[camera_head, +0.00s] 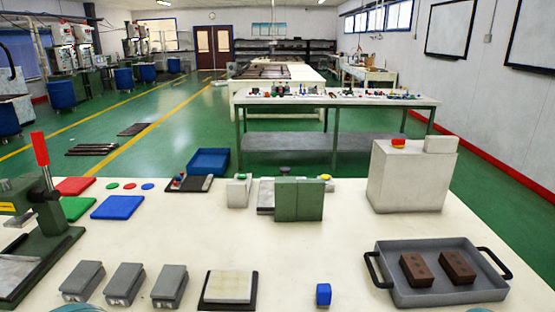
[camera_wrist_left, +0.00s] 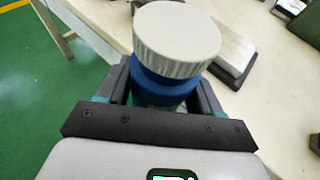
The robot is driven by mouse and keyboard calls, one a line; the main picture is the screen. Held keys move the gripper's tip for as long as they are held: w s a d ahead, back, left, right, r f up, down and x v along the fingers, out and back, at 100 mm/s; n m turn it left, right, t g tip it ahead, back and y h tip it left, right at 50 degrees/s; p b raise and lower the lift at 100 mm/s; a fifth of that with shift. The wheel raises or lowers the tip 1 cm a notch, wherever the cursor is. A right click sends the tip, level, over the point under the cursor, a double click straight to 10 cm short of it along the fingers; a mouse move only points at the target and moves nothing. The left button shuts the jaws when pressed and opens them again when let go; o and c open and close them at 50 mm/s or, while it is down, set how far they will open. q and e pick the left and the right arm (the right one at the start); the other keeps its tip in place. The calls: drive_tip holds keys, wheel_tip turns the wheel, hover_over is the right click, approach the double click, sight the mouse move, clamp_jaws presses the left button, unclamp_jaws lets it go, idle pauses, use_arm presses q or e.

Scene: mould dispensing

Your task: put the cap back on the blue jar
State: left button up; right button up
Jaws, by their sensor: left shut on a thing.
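In the left wrist view, my left gripper (camera_wrist_left: 160,95) is shut on the blue jar (camera_wrist_left: 160,84), with one finger on each side of it. A white cap (camera_wrist_left: 177,42) with a ribbed rim covers the top of the jar. I cannot tell whether it is screwed tight or only resting there. The jar's lower part is mostly hidden by the gripper. I cannot make out the jar or cap in the head view. My right gripper is not in view.
On the cream table (camera_head: 285,235), a grey tray (camera_head: 440,292) holds two brown blocks. A small blue block (camera_head: 323,294) lies near the front edge, right of a pale square pad (camera_head: 229,286). Several grey boxes stand further left. The table's middle is mostly clear.

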use_arm(q)
drive_tip(key=s+a+f+n+g+y+p, duration=0.1)
drive_tip(key=s+a+f+n+g+y, duration=0.1)
drive_tip(key=s+a+f+n, duration=0.1)
drive_tip(key=shift+a+f+y, duration=0.3)
drive_tip(key=shift+a+f, duration=0.35)
drive_tip(key=shift+a, duration=0.25)
drive_tip(key=shift+s, duration=0.1)
drive_tip(key=w+d+f+m+t+h, duration=0.2)
drive_tip(key=d+m+t+h, duration=0.2)
drive_tip(key=d+m+h, duration=0.4)
drive_tip(key=d, duration=0.7)
drive_tip(key=shift+t, duration=0.3)
